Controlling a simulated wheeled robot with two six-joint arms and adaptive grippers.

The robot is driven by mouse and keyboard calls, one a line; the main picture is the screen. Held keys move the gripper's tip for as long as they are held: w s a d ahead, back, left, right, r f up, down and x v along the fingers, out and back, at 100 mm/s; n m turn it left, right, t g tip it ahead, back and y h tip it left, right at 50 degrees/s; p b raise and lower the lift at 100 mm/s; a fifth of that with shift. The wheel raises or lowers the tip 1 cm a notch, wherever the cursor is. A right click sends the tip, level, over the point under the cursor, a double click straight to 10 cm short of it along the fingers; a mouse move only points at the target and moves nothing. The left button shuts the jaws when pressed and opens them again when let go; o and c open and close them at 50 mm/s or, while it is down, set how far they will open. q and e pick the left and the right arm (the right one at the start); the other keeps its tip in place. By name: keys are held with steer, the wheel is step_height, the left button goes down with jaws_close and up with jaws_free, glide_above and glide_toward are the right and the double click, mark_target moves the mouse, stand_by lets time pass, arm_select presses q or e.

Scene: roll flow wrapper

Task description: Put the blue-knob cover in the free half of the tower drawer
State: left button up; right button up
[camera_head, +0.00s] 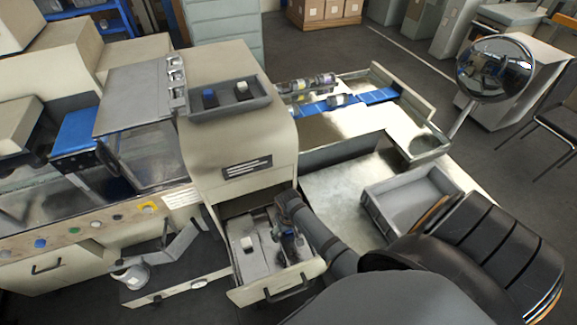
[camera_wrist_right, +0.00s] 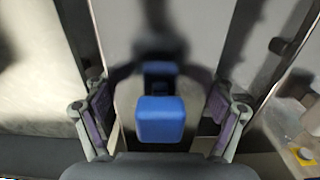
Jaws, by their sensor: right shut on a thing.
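The tower drawer (camera_head: 236,292) is pulled open at the front of the beige tower. A white-knob cover (camera_head: 247,246) lies in its left half. My right gripper (camera_head: 290,241) is down at the drawer's right half, shut on the blue-knob cover. In the right wrist view the blue knob (camera_wrist_right: 161,118) stands between the two fingers of the gripper (camera_wrist_right: 160,125). The arm hides much of the cover in the head view, so I cannot tell whether it touches the drawer floor. My left gripper is not in view.
A grey tray (camera_head: 262,101) on top of the tower holds a blue knob (camera_head: 209,97) and a white knob (camera_head: 242,90). An empty grey bin (camera_head: 410,200) stands on the right worktop. The drawer handle (camera_head: 288,289) sticks out in front.

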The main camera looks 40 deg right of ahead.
steer(key=o, duration=1.5)
steer(key=shift+o, duration=0.7)
steer(key=shift+f, duration=0.1)
step_height(320, 180, up, 12)
steer(key=shift+r, duration=0.1)
